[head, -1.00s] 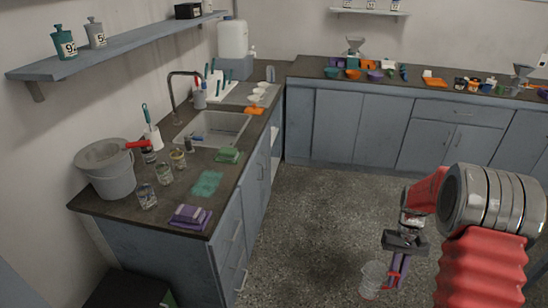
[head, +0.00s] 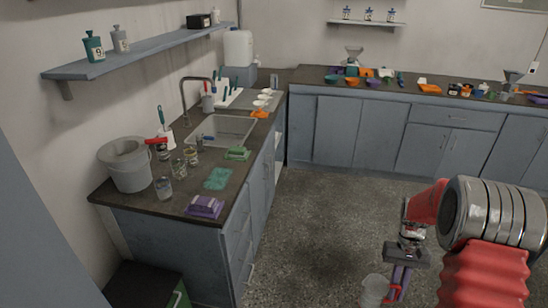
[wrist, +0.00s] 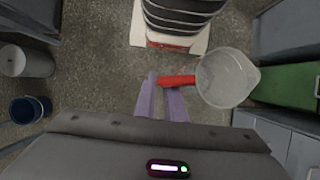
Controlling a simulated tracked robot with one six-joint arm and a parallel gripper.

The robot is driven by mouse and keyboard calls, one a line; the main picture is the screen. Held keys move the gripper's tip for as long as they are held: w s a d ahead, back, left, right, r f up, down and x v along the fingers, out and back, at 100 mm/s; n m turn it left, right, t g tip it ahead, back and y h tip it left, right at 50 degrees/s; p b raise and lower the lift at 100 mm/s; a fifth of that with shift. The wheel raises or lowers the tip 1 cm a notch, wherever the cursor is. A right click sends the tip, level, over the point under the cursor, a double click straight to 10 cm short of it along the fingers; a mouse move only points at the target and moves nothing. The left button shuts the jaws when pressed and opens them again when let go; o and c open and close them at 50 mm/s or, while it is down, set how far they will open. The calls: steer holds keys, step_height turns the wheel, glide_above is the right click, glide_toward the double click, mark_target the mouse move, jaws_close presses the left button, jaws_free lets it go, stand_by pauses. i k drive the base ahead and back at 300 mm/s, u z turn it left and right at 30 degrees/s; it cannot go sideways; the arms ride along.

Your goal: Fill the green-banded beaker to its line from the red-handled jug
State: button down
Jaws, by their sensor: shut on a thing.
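The red-handled jug is a clear vessel (head: 374,290) at the bottom of the head view. In the wrist view the jug (wrist: 228,78) has a spout on its right, and its red handle (wrist: 177,81) is between the purple fingers of my gripper (wrist: 162,84). My gripper (head: 394,290) is shut on that handle, above the floor and away from the counter. I cannot tell whether liquid is in the jug. Several glass beakers (head: 164,188) stand on the left counter; their bands and lines are too small to tell apart.
A shelf (head: 140,58) hangs above. The floor (head: 310,220) between is open.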

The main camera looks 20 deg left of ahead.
mark_target(179, 172)
steer(key=k, duration=0.45)
steer(key=z, duration=0.1)
steer(key=i, duration=1.95)
steer(key=u, duration=0.05)
